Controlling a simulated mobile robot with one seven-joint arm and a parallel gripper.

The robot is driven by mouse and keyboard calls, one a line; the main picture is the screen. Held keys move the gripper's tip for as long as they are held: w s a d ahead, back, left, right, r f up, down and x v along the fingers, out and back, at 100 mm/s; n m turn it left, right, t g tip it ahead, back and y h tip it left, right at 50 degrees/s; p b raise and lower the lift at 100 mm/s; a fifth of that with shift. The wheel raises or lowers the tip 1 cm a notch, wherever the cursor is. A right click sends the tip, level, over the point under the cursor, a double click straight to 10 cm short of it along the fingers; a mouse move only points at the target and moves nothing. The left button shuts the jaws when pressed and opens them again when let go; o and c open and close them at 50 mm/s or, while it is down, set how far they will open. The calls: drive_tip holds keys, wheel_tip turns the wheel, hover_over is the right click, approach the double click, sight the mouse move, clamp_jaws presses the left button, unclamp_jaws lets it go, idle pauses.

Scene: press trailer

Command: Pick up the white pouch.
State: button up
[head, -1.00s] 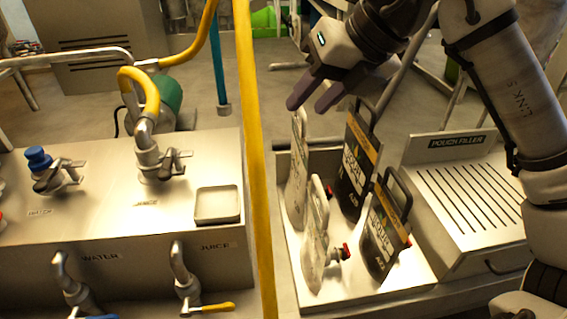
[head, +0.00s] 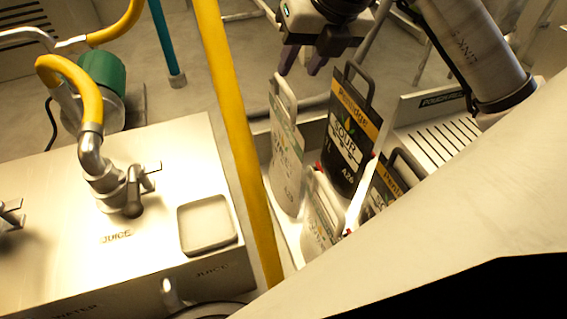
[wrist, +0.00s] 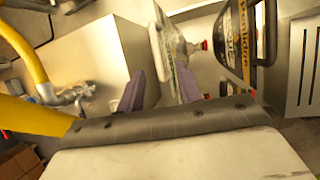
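Two white pouches with loop handles stand in a pale metal bin (head: 312,130). The rear white pouch (head: 285,165) is upright at the bin's left; the front white pouch (head: 320,218) is partly covered by my own body. My gripper (head: 302,68) is open and empty, fingers pointing down, just above and beyond the rear white pouch's handle. In the wrist view the two purple fingers (wrist: 160,86) are spread apart, and a white pouch (wrist: 166,48) shows between and past their tips. I cannot tell which white pouch this is.
Black pouches (head: 347,140) stand close on the right, one half hidden. A yellow post (head: 232,110) rises just left of the bin. A slotted pouch filler (head: 440,138) is at the right, a metal counter with juice taps (head: 125,190) at the left.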

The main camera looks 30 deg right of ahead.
sight(286, 85)
drive_tip(key=p+x, duration=0.2)
drive_tip(key=x, duration=0.5)
drive_tip(key=shift+w+a, duration=0.1)
drive_tip(key=shift+w, duration=0.05)
drive_tip(key=shift+c, duration=0.3)
clamp_jaws()
